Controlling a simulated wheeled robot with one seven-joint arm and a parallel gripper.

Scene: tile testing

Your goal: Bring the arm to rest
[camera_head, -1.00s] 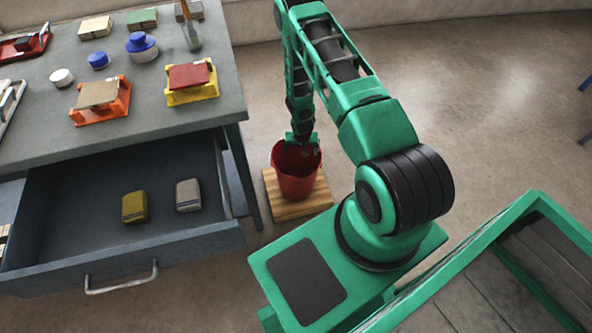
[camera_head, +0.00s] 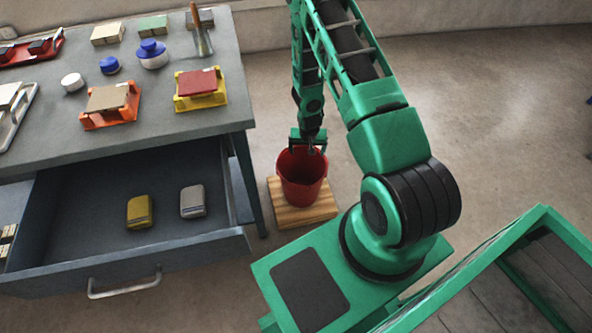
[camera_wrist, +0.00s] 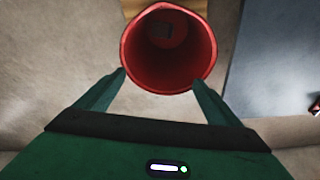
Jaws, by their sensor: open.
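My gripper (camera_head: 309,146) is at the end of my green arm, over the near-top of a red bucket (camera_head: 301,184). In the wrist view my gripper (camera_wrist: 160,82) has its two fingers spread wide with nothing between them but the view of the bucket (camera_wrist: 206,75). Its fingertips appear at the bucket's near rim; I cannot tell whether they touch it. The bucket stands upright on a wooden board (camera_head: 322,211) on the floor.
A grey table (camera_head: 40,150) with several coloured tile holders, jars and a trowel-like tool (camera_head: 201,35) stands at left. Its drawer (camera_head: 75,235) is pulled open, holding a yellow block (camera_head: 139,212) and a grey block (camera_head: 193,201). Open floor (camera_head: 480,110) lies at right.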

